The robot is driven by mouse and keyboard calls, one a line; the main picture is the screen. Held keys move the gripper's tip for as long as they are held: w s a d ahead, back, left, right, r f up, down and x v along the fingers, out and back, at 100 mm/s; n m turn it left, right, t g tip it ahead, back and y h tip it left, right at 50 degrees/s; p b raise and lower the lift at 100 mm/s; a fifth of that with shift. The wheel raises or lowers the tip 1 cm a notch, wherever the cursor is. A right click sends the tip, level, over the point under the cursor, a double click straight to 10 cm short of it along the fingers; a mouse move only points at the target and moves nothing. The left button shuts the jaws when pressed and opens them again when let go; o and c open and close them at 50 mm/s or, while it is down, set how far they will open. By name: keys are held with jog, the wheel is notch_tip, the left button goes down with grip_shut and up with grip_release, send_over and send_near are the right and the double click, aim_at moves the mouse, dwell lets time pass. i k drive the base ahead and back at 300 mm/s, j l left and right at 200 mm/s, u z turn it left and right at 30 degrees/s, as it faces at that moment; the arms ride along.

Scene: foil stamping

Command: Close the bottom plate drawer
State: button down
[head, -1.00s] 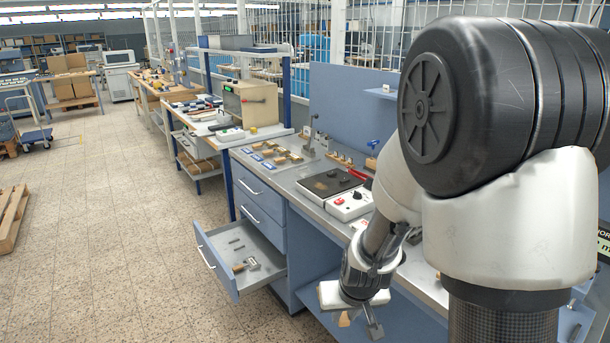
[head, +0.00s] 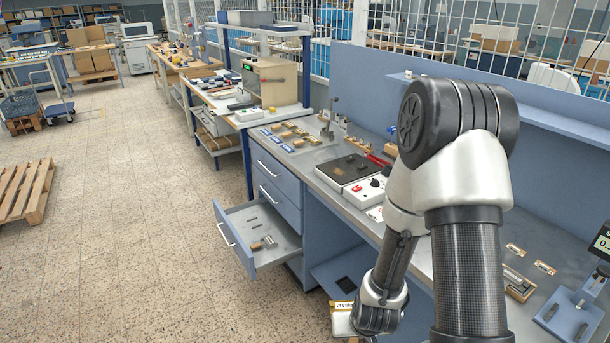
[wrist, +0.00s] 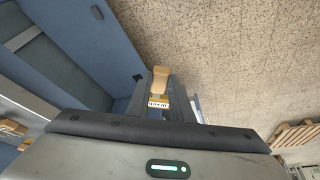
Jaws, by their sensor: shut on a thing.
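The bottom plate drawer (head: 268,258) of the blue bench cabinet is pulled out in the head view. Its front panel has a pale bar handle (head: 226,234). Several small metal pieces (head: 264,242) lie inside it. My gripper (wrist: 165,100) is shut on a small tan piece (wrist: 160,76) with a printed label, seen in the wrist view. In the head view the gripper is low, right of the drawer and apart from it, in front of the bench's open knee space. My wrist hides most of the fingers there.
Two upper drawers (head: 276,209) of the cabinet are shut. The bench top (head: 330,180) carries a hot plate (head: 345,168), a white control box (head: 367,190) and small stamping parts. A wooden pallet (head: 28,190) lies at the left. The floor (head: 140,250) before the drawer is clear.

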aim_at(244, 226)
jog(key=i+j+u, duration=0.15)
jog(key=i+j, duration=1.25)
jog(key=i, duration=0.05)
